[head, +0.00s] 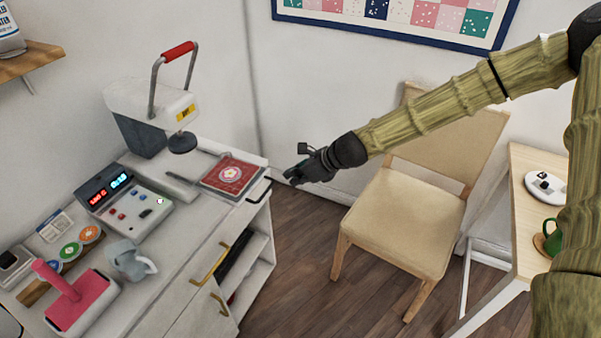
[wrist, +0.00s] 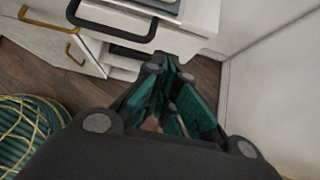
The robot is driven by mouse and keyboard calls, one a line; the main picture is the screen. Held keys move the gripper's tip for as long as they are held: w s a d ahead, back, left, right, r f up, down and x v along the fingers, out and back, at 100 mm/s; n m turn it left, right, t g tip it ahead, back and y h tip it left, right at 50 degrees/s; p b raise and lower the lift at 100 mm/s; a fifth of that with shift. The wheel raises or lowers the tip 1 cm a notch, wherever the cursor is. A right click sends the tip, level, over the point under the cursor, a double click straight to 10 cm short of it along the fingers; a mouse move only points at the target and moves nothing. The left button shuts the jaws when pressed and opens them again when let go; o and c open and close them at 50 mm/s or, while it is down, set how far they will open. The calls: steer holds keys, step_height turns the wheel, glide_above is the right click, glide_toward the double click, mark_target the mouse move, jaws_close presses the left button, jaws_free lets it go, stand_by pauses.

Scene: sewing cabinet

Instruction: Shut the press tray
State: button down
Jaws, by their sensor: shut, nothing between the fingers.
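The press tray (head: 204,187) is slid out toward the cabinet's right end, bearing a red cloth (head: 230,176) with a pale flower motif. Its black bar handle (head: 261,191) sticks out past the cabinet edge; in the wrist view the handle (wrist: 114,36) is at the upper left. The white press (head: 150,101) with a red-topped lever stands behind the tray. My gripper (head: 290,178) is shut and empty, a short way right of the handle and apart from it. In the wrist view my gripper's fingertips (wrist: 170,66) meet just right of the handle.
A control box (head: 124,203) with lit displays, a grey tool (head: 130,261) and a pink-handled block (head: 78,300) stand on the cabinet top. A beige chair (head: 402,220) stands to the right, under my arm. Open wooden floor lies between cabinet and chair.

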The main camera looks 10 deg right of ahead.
steer(key=shift+w+a+f+p, duration=0.25)
steer(key=shift+w+a, duration=0.25)
steer(key=shift+a, duration=0.2)
steer(key=shift+w+a+f+p, duration=0.1)
steer(key=shift+w+a+p, duration=0.1)
steer(key=shift+w+a, duration=0.4)
steer(key=shift+w+a+f+p, duration=0.25)
steer(key=shift+w+a, duration=0.15)
steer(key=shift+a, duration=0.35)
steer(key=shift+w+a, duration=0.1)
